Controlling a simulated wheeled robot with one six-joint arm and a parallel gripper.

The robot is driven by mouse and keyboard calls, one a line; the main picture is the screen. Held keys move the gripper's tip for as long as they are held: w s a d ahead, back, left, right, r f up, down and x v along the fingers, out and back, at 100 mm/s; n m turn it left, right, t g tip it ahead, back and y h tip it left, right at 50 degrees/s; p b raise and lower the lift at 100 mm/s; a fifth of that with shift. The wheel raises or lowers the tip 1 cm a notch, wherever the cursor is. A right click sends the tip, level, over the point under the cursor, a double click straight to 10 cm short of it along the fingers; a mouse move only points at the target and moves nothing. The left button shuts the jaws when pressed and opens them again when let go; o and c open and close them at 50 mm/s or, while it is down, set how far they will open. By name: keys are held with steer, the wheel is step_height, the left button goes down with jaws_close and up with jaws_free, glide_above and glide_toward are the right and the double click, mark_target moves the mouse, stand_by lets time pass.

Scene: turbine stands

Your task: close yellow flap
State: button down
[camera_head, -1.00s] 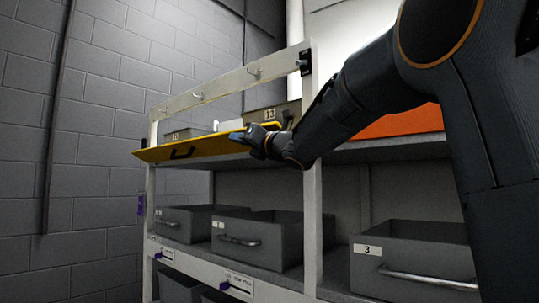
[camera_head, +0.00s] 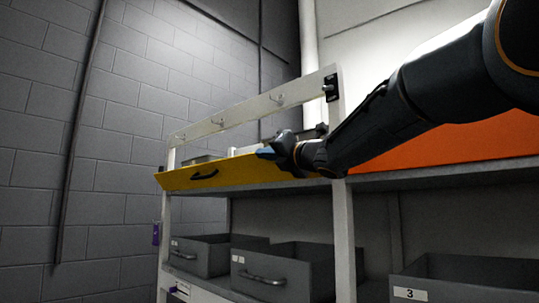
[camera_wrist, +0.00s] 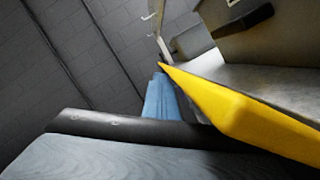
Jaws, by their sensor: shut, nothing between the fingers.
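The yellow flap (camera_head: 235,176) is on the upper shelf of the left bay, with a dark handle (camera_head: 205,175) on its front face. It looks tilted outward, not fully upright. In the wrist view, the flap (camera_wrist: 235,110) runs along the right of the fingers. My gripper (camera_head: 266,152) is shut and empty, at the upper edge of the flap, right of the handle. In the wrist view, the blue fingers (camera_wrist: 160,100) are beside the flap's outer end; I cannot tell whether they touch it.
An orange panel (camera_head: 450,141) is on the upper shelf to the right, behind my arm. Grey bins (camera_head: 265,265) stand on the lower shelf. A white rail (camera_head: 250,105) with hooks crosses above the flap, and a white post (camera_head: 343,230) stands right of it.

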steer(key=shift+f, duration=0.1)
stand_by(0.3)
steer(key=s+d+f+b, duration=0.2)
steer(key=s+b, duration=0.2)
steer(key=s, duration=0.1)
steer(key=s+d+f+b, duration=0.1)
steer(key=s+d+b, duration=0.1)
steer(key=s, duration=0.3)
steer(key=shift+d+f+b, duration=0.25)
steer(key=shift+f+b, duration=0.15)
steer(key=shift+b, duration=0.5)
